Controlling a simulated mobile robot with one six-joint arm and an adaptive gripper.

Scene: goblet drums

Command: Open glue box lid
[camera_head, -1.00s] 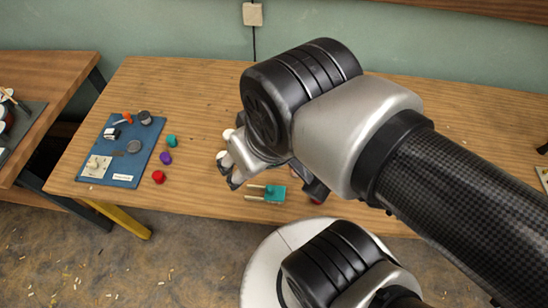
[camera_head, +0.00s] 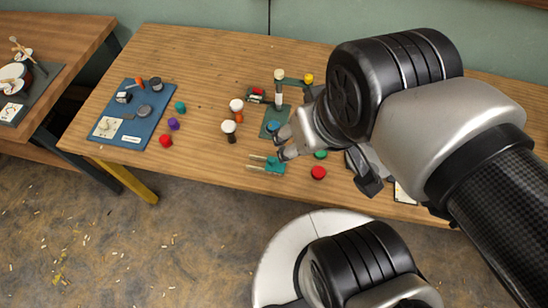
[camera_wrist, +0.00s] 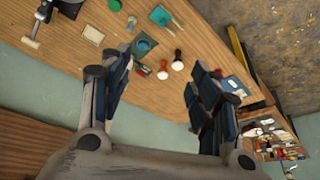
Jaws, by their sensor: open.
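I cannot make out the glue box or its lid for certain. A pale, partly hidden item (camera_head: 402,194) lies at the table's front edge under my arm, and a pale square block (camera_wrist: 93,35) shows at the upper left of the wrist view. My gripper (camera_head: 285,143) is open and empty above the middle of the table. In the head view it appears just right of two white-topped pieces and just above a teal piece with two prongs (camera_head: 268,165). The wrist view shows the two fingers spread apart, with nothing between them.
A green-based stand with a post (camera_head: 278,95) rises beside my gripper. The white-topped pieces (camera_head: 229,128) are left of it. Red (camera_head: 318,173) and green (camera_head: 320,155) round pieces lie near the front. A blue mat (camera_head: 130,130) holds parts at left. The back left is bare.

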